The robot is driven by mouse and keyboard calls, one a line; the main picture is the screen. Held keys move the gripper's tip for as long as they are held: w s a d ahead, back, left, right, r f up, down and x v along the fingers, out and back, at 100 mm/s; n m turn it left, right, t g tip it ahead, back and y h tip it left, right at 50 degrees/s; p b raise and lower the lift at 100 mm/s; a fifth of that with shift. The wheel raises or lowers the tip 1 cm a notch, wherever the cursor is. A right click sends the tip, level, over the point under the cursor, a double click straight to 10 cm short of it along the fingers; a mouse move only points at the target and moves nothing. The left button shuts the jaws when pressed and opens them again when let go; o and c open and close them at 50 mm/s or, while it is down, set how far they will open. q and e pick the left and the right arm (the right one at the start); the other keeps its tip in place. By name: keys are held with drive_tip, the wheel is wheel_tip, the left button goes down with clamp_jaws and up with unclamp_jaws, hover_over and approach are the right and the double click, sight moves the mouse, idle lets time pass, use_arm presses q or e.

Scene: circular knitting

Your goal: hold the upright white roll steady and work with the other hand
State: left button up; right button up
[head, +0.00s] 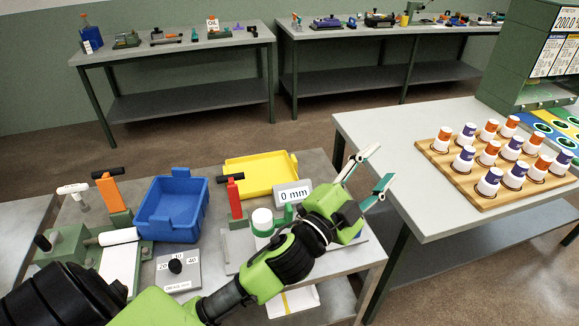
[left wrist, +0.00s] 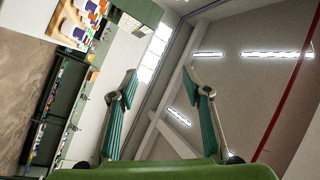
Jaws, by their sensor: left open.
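A short white roll (head: 262,218) stands upright in a green holder (head: 264,231) on the near grey workbench, partly hidden by my left arm. My left gripper (head: 381,162) is beyond and to the right of the roll, over the bench's right edge. Its two teal-padded fingers are spread apart with nothing between them. In the left wrist view the gripper (left wrist: 160,82) is also open and empty, with wall and ceiling lamps behind it. My right gripper is not in view.
A blue bin (head: 172,208), a yellow tray (head: 262,175), red and orange upright levers and a "0 mm" display (head: 292,194) crowd the bench. A wooden rack (head: 470,190) of white cylinders with orange and purple tops stands on the right table (head: 400,135). A floor gap separates the tables.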

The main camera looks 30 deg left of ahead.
use_arm(q)
drive_tip(key=s+d+r+m+g+h, duration=0.2)
drive_tip(key=d+r+m+h, duration=0.7)
drive_tip(key=m+h, duration=0.25)
drive_tip(key=s+d+f+m+g+h, duration=0.1)
drive_tip(key=s+d+m+g+h, duration=0.3)
drive_tip(key=d+m+g, duration=0.55)
drive_tip(key=m+g+y, duration=0.8)
drive_tip(key=m+y, duration=0.2)
drive_tip(key=y, duration=0.9)
approach(289, 206)
drive_tip(key=shift+m, duration=0.3)
wheel_tip(289, 206, down, 11)
drive_tip(key=p, duration=0.2)
drive_tip(key=shift+w+d+f+p, duration=0.1)
drive_tip(key=shift+w+d+p, duration=0.1)
drive_tip(key=shift+p, duration=0.15)
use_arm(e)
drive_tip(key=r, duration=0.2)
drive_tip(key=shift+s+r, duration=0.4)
